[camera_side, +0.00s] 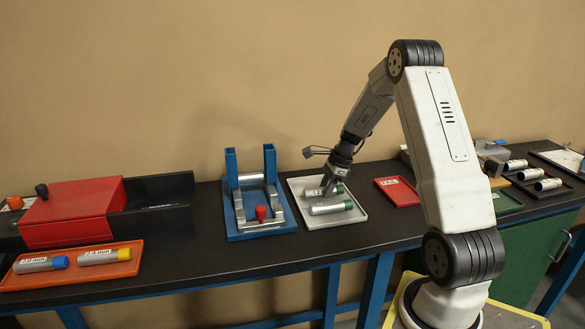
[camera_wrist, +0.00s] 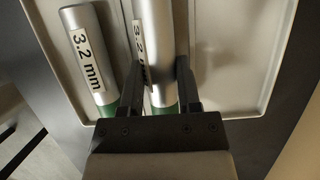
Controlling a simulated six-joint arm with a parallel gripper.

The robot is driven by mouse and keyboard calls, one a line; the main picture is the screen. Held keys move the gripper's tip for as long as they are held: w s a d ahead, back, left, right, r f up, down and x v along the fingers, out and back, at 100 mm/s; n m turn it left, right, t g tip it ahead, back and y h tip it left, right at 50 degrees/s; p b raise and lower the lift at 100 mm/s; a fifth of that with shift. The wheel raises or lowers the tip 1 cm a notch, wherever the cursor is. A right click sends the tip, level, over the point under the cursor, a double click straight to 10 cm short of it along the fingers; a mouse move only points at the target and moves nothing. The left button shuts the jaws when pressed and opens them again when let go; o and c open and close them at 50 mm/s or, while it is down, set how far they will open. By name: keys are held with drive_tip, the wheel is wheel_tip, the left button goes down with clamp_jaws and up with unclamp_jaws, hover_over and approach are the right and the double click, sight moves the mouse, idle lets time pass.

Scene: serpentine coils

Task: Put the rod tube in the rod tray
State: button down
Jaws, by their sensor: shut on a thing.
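A silver rod tube with a green end and a partly hidden 3.2 mm label (camera_wrist: 160,40) is between the fingers of my gripper (camera_wrist: 160,78), which is shut on it. In the side view my gripper (camera_side: 330,183) is over the pale grey rod tray (camera_side: 355,215), at the farther tube (camera_side: 312,192). I cannot tell whether the held tube touches the tray floor. A second silver tube with a green end, labelled 3.2 mm (camera_wrist: 82,40), lies beside it in the tray; in the side view this is the nearer tube (camera_side: 328,207).
A blue fixture with two uprights (camera_side: 250,225) stands just left of the tray. A small red tray (camera_side: 398,191) is to its right. An orange tray (camera_side: 120,272) with two tubes and a red box (camera_side: 75,212) are at left. Black-tray tubes (camera_side: 530,174) lie at far right.

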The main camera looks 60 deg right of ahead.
drive_tip(key=shift+f, duration=0.4)
drive_tip(key=shift+c, duration=1.1)
unclamp_jaws()
